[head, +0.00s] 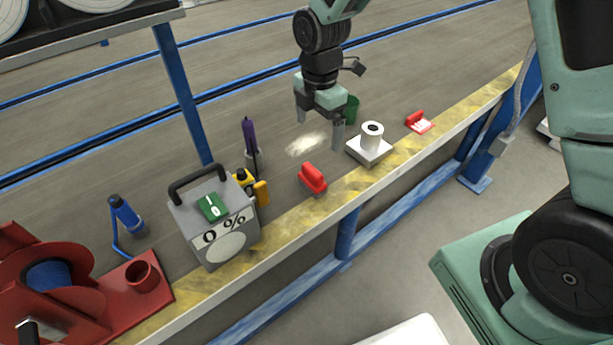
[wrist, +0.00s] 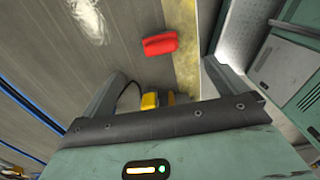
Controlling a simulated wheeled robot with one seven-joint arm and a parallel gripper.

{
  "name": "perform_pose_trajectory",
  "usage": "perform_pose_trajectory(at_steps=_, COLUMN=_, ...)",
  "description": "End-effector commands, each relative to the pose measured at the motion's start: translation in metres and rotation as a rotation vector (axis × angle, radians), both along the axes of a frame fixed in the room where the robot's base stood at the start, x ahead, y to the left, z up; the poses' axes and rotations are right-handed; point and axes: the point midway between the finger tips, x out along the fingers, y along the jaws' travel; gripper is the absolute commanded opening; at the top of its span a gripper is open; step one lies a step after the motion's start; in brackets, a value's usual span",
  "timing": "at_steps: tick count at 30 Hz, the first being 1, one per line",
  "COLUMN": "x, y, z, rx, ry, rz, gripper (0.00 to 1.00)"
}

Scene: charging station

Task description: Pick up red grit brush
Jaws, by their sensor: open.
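A grey box with a handle (head: 212,228) and a yellow tool (head: 246,186) stand left of the brush. A white roll on a base (head: 370,146) and a smaller red-and-white item (head: 419,122) are to the right. Pale powder (head: 306,144) lies behind.

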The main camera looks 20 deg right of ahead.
Motion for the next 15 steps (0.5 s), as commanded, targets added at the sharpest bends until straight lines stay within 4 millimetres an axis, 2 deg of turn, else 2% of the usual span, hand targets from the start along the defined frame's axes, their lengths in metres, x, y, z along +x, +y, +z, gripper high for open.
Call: perform_pose_trajectory(at_steps=15, x=-0.001, y=0.000, z=-0.098, rx=-0.002, ry=0.003, rz=0.006, gripper=0.98)
